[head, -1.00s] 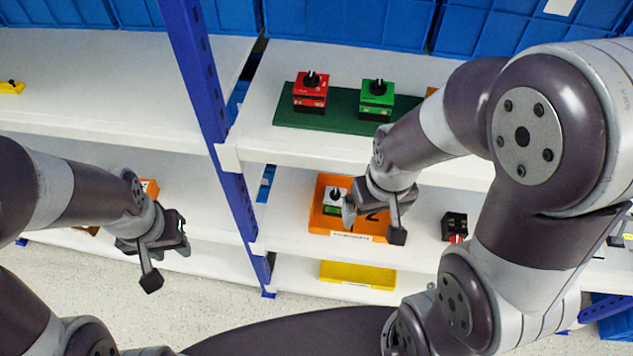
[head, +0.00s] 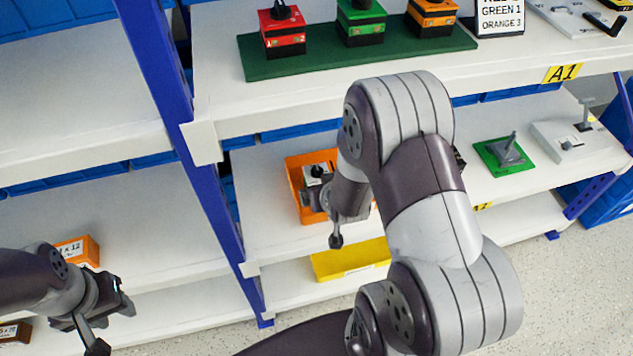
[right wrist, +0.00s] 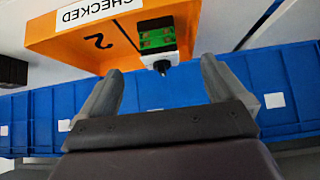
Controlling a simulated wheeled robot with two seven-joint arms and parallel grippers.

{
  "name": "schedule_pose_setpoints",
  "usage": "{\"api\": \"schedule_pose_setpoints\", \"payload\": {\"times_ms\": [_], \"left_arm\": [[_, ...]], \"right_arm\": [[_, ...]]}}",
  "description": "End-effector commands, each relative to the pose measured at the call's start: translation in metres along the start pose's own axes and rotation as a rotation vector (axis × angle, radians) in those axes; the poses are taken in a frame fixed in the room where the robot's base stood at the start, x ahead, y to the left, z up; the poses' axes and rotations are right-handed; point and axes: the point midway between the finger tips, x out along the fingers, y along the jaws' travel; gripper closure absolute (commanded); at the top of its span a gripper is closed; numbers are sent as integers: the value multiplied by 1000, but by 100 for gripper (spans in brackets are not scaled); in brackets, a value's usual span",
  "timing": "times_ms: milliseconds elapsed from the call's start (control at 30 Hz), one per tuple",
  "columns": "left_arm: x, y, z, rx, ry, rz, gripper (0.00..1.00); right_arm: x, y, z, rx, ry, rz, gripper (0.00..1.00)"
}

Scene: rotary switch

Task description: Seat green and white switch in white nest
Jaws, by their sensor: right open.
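The green and white switch (head: 317,172), with a black knob, sits in an orange bin (head: 294,186) on the middle shelf. In the right wrist view the switch (right wrist: 158,40) shows its green face, and its knob points toward my gripper. My right gripper (right wrist: 160,72) is open and empty, with the switch ahead between its fingertips and no visible grip on it. In the head view my right gripper (head: 322,218) is at the bin, partly hidden by its own arm. My left gripper (head: 112,325) is open and empty at the lower left. I cannot tell which white fixture is the nest.
Red (head: 282,30), green (head: 361,22) and orange (head: 432,18) switches stand on a green board (head: 262,66) above. A white fixture (head: 560,142) and a green plate (head: 490,153) are right on the middle shelf. A blue post (head: 205,190) stands left of the bin. A yellow bin (head: 350,262) is below.

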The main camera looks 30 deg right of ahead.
Motion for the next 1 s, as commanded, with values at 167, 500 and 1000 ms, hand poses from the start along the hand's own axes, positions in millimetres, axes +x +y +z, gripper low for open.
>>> {"api": "schedule_pose_setpoints", "payload": {"times_ms": [167, 500, 1000], "left_arm": [[16, 0, 2, 0, 0, 0, 60], [35, 0, 4, 0, 0, 0, 60], [46, 0, 6, 0, 0, 0, 60]], "right_arm": [[37, 1, -8, 1, 59, 2, 2], [91, 2, -14, 0, 57, 2, 2], [128, 3, -22, 0, 56, 1, 12]]}}
